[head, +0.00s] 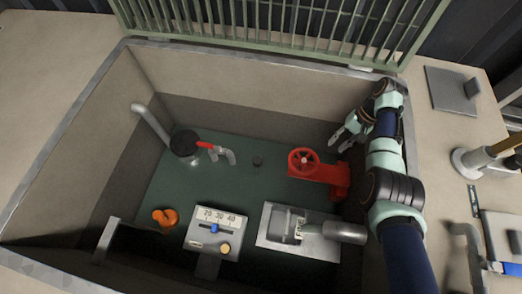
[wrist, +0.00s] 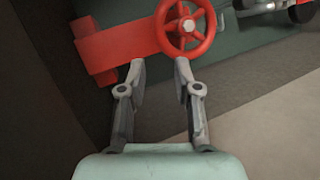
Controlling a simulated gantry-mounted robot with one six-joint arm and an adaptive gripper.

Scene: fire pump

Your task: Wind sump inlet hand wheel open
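The red hand wheel (head: 303,162) sits on a red valve body (head: 334,174) at the right side of the sump floor. In the wrist view the hand wheel (wrist: 186,25) is at the top, with a pale hub and spokes. The valve body (wrist: 120,46) extends to its left. My gripper (head: 341,140) reaches down into the sump from the right, just behind and right of the wheel. In the wrist view my gripper (wrist: 160,64) is open and empty. Its fingertips point toward the wheel's near rim; whether they touch it I cannot tell.
The sump has high concrete walls (head: 240,112), with a raised green grate (head: 275,25) behind. A black pump with a red handle (head: 205,145), an orange knob (head: 165,217), a gauge box (head: 216,232) and a metal box with a pipe (head: 290,228) stand inside. The middle floor is mostly clear.

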